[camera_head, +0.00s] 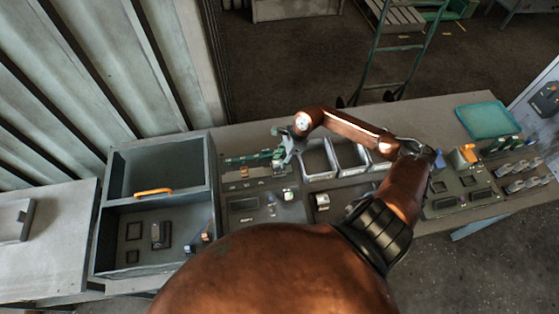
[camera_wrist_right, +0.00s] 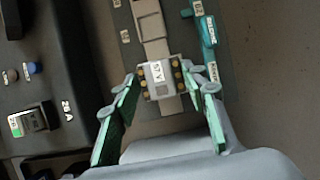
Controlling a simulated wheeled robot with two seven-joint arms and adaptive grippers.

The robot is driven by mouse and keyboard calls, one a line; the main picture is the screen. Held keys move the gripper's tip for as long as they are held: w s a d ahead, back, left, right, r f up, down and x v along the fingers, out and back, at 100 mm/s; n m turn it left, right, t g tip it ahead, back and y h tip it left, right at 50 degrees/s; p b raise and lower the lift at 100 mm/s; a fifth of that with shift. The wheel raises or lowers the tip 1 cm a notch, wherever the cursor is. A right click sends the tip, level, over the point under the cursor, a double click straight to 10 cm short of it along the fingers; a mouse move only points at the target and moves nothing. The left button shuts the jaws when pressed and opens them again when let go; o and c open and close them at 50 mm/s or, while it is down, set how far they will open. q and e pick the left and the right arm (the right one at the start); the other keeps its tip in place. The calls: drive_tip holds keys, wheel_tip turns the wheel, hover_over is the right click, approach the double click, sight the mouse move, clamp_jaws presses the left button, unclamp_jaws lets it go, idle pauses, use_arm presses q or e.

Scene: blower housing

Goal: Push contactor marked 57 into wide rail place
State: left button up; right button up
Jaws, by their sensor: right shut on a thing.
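My right gripper (camera_wrist_right: 172,84) has its green fingers on either side of a small pale contactor (camera_wrist_right: 159,76) and is shut on it. The contactor has dark sides, brass-coloured terminals and a white label that seems to read 57. It lies in line with a pale rail (camera_wrist_right: 168,103) on a grey-brown panel; whether it is fully seated cannot be told. A beige block (camera_wrist_right: 150,25) sits on the same rail just beyond. In the head view my right gripper (camera_head: 285,150) is small, at the rail panel (camera_head: 246,172), and hides the contactor. My left gripper is not in view.
Teal blocks (camera_wrist_right: 208,32) stand close to the right finger. A dark panel with knobs and a green-lit switch (camera_wrist_right: 28,121) lies left.

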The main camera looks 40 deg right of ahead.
drive_tip(key=shift+f, duration=0.25)
drive_tip(key=o, duration=1.1)
drive_tip(key=shift+o, duration=0.2)
drive_tip(key=v, duration=1.2)
